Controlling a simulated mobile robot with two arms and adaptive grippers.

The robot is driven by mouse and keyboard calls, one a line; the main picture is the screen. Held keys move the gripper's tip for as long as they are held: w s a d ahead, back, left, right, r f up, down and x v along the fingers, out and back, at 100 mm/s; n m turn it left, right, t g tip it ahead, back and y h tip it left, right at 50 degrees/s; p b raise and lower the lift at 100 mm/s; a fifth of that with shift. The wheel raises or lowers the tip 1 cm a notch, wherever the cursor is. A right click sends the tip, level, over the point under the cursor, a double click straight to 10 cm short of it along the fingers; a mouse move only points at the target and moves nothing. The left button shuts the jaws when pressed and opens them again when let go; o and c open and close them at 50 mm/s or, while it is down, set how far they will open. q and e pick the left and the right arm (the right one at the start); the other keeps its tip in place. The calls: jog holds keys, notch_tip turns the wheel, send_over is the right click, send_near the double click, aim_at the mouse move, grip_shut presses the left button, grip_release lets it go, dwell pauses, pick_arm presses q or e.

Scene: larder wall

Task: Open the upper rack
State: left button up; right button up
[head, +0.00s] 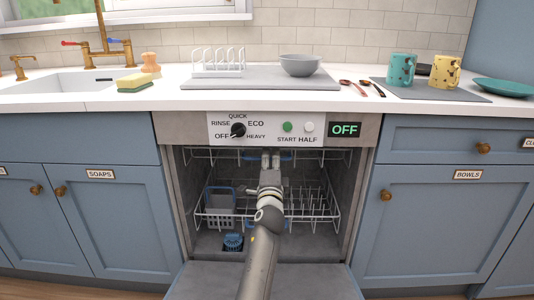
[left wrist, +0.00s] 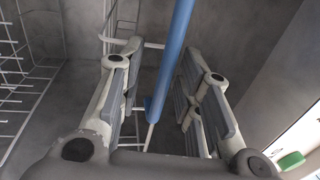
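The upper rack (head: 205,153) is a white wire rack high inside the open dishwasher, just under the control panel, and it sits back in the cavity. Its blue front handle (head: 249,156) is partly hidden behind my left gripper (head: 271,162), which reaches into the opening. In the left wrist view, the blue handle bar (left wrist: 174,65) runs between the two grey-padded fingers of my left gripper (left wrist: 160,75). The fingers are spread, with gaps showing on both sides of the bar. My right gripper is in neither view.
The dishwasher door (head: 310,283) is folded down in front. The lower rack (head: 315,208) holds a grey cutlery basket (head: 219,204); a small blue item (head: 233,242) is below it. The control panel (head: 260,129) hangs close above my gripper, with cabinets on both sides.

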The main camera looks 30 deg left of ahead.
pick_arm(q)
jog(key=shift+w+a+r, duration=0.1)
jog(key=shift+w+a, duration=0.05)
jog(key=shift+w, duration=0.2)
jog(key=shift+s+r, duration=0.1)
grip_shut()
